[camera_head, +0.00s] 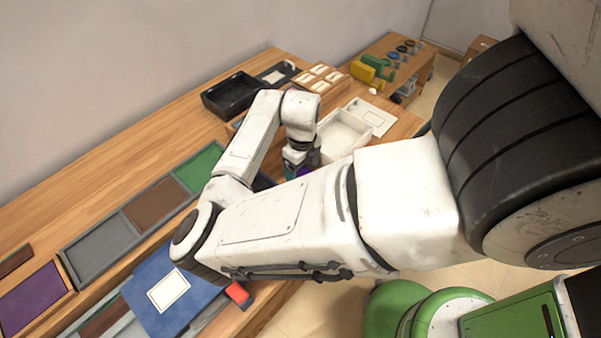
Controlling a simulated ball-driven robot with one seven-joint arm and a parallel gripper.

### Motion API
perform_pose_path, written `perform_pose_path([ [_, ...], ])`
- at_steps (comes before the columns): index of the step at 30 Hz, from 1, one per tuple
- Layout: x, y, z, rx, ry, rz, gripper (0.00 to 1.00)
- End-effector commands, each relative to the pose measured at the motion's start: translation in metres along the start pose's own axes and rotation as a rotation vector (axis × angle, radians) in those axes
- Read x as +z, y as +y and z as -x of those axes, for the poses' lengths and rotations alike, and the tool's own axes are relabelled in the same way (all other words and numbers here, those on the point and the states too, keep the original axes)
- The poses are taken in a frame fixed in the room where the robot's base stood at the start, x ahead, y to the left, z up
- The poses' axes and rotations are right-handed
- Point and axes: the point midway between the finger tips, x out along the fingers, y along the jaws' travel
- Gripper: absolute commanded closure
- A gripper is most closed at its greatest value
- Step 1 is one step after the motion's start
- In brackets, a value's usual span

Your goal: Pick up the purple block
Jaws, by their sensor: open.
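A small purple patch (304,171), likely the purple block, shows just below my gripper (298,164). Most of it is hidden behind my forearm, so its shape and what it rests on cannot be made out. My gripper points down at the end of the bent white arm, over the table between the black tray and the white box. The jaws are open, and the fingertips are mostly hidden by the arm. Whether they stand around or beside the purple patch cannot be told. A flat purple panel (32,298) lies at the far left.
A white open box (343,135) stands close right of my gripper. A black tray (233,95) lies behind it. A row of grey (98,250), brown (152,203) and green panels lies left, with a blue folder (165,290) in front. Bare wood (120,150) runs along the wall.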

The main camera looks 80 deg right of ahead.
Motion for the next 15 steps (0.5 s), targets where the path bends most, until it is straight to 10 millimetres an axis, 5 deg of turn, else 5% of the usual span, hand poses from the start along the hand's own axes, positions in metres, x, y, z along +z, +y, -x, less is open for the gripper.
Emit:
perform_pose_path([
  [15, 0.0003, 0.0000, 0.0006, 0.000, -0.001, 0.001, 0.64],
])
